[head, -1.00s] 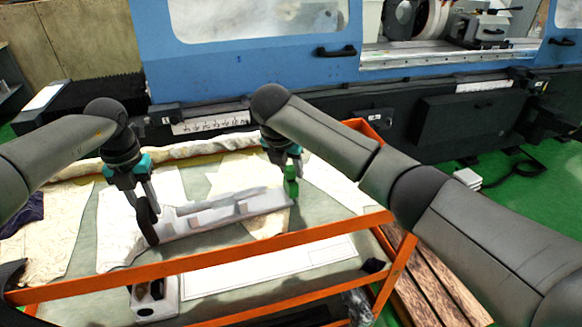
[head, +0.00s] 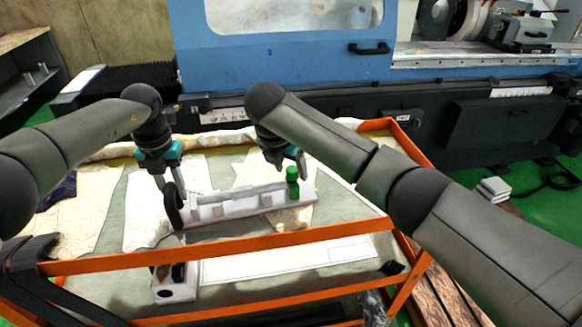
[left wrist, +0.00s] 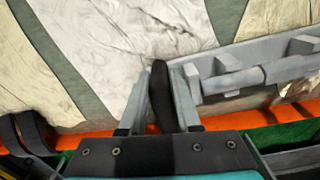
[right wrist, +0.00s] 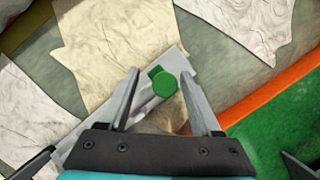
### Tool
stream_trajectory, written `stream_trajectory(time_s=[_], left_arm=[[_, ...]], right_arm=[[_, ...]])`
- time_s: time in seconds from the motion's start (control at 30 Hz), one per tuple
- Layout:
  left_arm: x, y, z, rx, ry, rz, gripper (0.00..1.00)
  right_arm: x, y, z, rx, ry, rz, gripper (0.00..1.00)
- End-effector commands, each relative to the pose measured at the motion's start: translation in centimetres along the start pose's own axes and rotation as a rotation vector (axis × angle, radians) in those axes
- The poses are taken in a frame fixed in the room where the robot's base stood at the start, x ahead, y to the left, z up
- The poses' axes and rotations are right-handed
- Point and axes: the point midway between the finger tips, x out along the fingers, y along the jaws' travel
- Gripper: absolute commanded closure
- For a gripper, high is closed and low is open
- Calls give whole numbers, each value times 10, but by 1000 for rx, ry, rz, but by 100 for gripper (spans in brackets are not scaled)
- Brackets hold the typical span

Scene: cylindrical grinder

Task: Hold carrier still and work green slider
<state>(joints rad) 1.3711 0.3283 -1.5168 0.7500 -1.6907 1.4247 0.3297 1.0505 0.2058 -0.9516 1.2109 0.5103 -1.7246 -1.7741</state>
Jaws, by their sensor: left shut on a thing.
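The carrier is a long pale grey bar (head: 240,211) with raised blocks, lying over the table in the head view. It also shows at the right of the left wrist view (left wrist: 270,72). A black upright handle (left wrist: 160,92) is at its left end. My left gripper (left wrist: 162,75) is shut on this handle. The green slider (head: 292,178) stands near the carrier's right end.
An orange rail (head: 230,252) runs along the table's near side. A white block with dark openings (head: 174,283) is by this rail. Pale crumpled sheets (head: 85,205) cover parts of the table. The blue grinder (head: 290,60) stands behind.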

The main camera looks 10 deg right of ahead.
Motion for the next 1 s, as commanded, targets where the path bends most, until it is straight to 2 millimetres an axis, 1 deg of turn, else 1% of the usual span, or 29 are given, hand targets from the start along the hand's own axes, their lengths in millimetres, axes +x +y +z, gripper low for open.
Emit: stream_trajectory(time_s=[0.03,0.23,0.37,0.47,0.7,0.8,1.0], left_arm=[[0,-2,0,2,0,-6,100],[0,-2,0,1,0,-5,100],[0,-1,0,1,0,-4,100],[0,-1,0,0,0,-4,100],[0,0,0,0,0,-3,100],[0,0,0,0,0,-2,100],[0,0,0,0,0,-2,100]], right_arm=[[0,-1,0,1,0,-2,34],[0,-2,1,2,-1,-5,34],[-9,-1,1,2,-1,-2,34],[-26,-1,2,2,-3,-1,34],[-82,1,1,1,-4,3,34],[-102,0,2,1,-5,1,34],[-116,0,2,2,-4,-1,34]])
